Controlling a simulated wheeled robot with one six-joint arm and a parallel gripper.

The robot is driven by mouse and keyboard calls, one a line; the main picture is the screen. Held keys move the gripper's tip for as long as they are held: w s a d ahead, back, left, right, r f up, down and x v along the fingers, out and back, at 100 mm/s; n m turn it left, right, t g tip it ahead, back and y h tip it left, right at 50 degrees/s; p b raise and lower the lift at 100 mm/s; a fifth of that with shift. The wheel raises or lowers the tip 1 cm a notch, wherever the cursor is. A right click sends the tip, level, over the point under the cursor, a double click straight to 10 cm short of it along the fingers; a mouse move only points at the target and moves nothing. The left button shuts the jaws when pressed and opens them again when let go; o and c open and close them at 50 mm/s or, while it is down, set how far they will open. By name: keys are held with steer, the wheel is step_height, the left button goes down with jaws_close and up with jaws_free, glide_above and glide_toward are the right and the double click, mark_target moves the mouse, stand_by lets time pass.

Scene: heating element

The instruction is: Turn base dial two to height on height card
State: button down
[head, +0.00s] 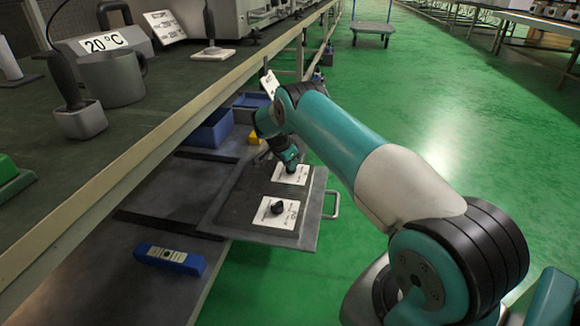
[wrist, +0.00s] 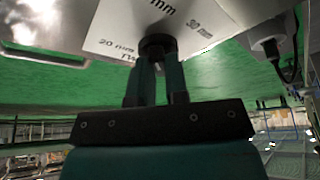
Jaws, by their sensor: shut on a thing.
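A dark pull-out panel (head: 240,212) below the bench bears two white dial plates. My gripper (head: 291,166) reaches down to the farther plate (head: 291,176) and is shut on its dark dial, mostly hidden in the head view. In the wrist view my gripper (wrist: 158,68) grips this dark dial (wrist: 157,41); its plate (wrist: 190,22) reads "20 mm", "30 mm" and a cut-off "TW". The nearer plate (head: 266,217) has a free black dial (head: 277,208). A tilted white card (head: 269,83) stands by the bench edge; its text is too small to read.
A blue device (head: 169,259) lies on the lower shelf, with a blue bin (head: 210,128) behind. Green floor right of the panel is clear.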

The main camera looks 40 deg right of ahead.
steer(key=shift+s+d+f+m, duration=0.1)
steer(key=shift+s+f+m, duration=0.05)
steer(key=shift+f+m, duration=0.3)
steer(key=c, duration=1.1)
jaws_free()
steer(key=shift+s, duration=0.1)
steer(key=shift+a+r, duration=0.35)
steer(key=p+v, duration=0.1)
steer(key=v, duration=0.1)
steer(key=p+v, duration=0.1)
steer(key=v, duration=0.2)
steer(key=d+p+v, duration=0.1)
steer(key=p+v, duration=0.1)
steer(key=shift+w+a+r, duration=0.1)
steer(key=shift+w+r, duration=0.25)
steer(key=shift+w, duration=0.05)
steer(key=shift+o, duration=0.3)
